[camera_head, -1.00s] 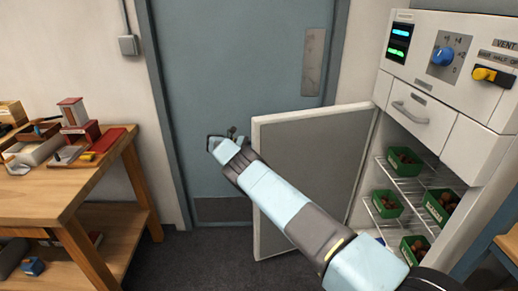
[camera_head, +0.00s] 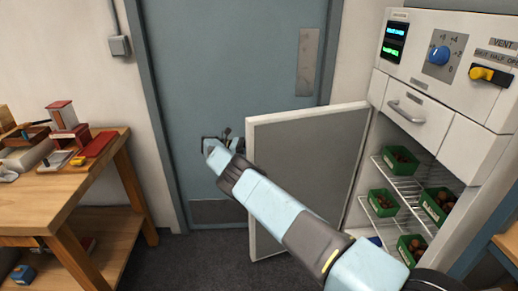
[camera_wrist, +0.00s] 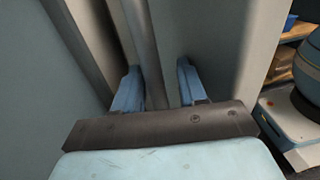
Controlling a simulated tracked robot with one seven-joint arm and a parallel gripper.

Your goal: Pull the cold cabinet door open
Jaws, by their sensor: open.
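The cold cabinet door (camera_head: 305,165) stands wide open, with its grey inner panel facing the head camera. My gripper (camera_head: 224,138) is just beyond the door's free left edge, partly hidden behind my own wrist. In the wrist view my gripper (camera_wrist: 157,78) has its two blue fingers apart. A long grey bar or edge (camera_wrist: 143,45) runs between them; I cannot tell whether it is the handle or whether either finger touches it. The cold cabinet (camera_head: 440,110) is at the right, with its wire shelves exposed.
Green boxes of chestnuts (camera_head: 401,160) sit on the cabinet shelves. A wooden workbench (camera_head: 60,195) with boxes and tools stands at the left. A blue-grey room door (camera_head: 235,75) is behind my gripper. Dark floor (camera_head: 185,262) is clear between bench and cabinet door.

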